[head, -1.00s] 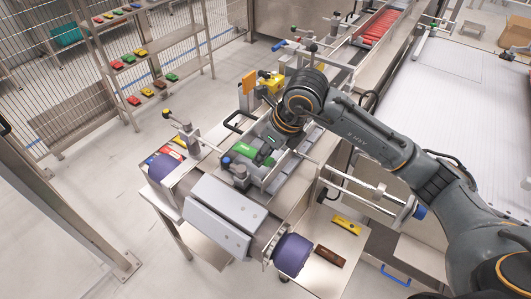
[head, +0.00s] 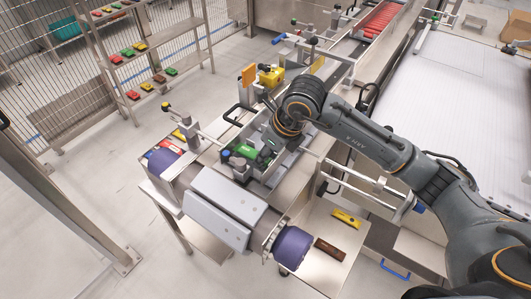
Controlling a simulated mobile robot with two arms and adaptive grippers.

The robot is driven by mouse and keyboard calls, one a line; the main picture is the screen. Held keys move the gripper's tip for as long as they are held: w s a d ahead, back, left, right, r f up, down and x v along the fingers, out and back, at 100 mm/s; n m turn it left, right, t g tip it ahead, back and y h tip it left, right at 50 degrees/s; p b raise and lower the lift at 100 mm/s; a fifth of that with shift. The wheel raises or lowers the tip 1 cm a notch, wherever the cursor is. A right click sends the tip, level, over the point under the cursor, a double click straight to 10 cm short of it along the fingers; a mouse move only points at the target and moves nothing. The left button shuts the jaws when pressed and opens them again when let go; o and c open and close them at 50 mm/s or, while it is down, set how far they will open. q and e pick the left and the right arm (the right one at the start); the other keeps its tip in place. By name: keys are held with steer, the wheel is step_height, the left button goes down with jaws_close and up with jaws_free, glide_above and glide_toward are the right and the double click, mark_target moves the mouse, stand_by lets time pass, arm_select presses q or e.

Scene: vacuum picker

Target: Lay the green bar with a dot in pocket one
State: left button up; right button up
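A green bar (head: 244,150) lies among the grey fixtures of the conveyor in the middle of the view, partly covered by my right gripper. A dot on it is too small to make out. My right gripper (head: 267,149) points down at the bar's right part. My own wrist and the small scale hide its fingertips, so I cannot tell whether it is shut on the bar. My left gripper is not in view. I cannot tell which compartment is pocket one.
A yellow bar (head: 346,217) and a brown bar (head: 330,249) lie on the lower steel plate at front right. Purple rollers (head: 293,248) flank a grey cover (head: 222,208). A shelf rack (head: 150,48) holds several coloured bars at back left. A yellow device (head: 270,78) stands behind my gripper.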

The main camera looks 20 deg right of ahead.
steer(key=o, duration=1.1)
steer(key=shift+c, duration=0.2)
steer(key=shift+r+p, duration=0.6)
steer(key=shift+p, duration=0.05)
steer(key=b+v, duration=0.2)
steer(key=v, duration=1)
steer(key=shift+s, duration=0.1)
